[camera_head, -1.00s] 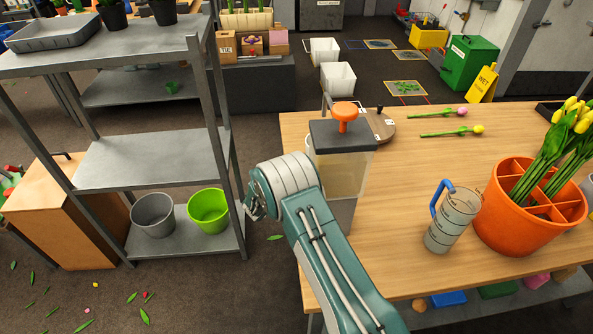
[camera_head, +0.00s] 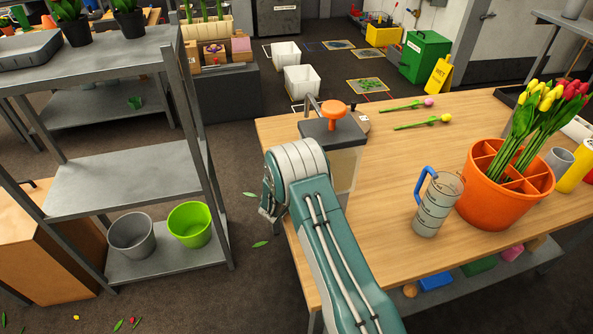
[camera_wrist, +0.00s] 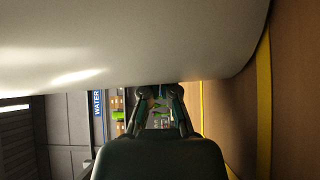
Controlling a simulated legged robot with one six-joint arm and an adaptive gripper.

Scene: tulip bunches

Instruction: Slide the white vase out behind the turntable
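A large smooth pale surface (camera_wrist: 130,40) fills the top of the wrist view, very close to the camera. It may be the white vase, but I cannot tell for sure. No white vase shows clearly in the head view. In the head view my arm hides the gripper.
The dispenser stands at the table's (camera_head: 390,160) left edge, close behind my arm. A measuring jug (camera_head: 436,207) and an orange pot of tulips (camera_head: 503,197) stand to the right. Two loose tulips (camera_head: 425,122) lie at the back. A metal shelf (camera_head: 130,180) stands left across a floor gap.

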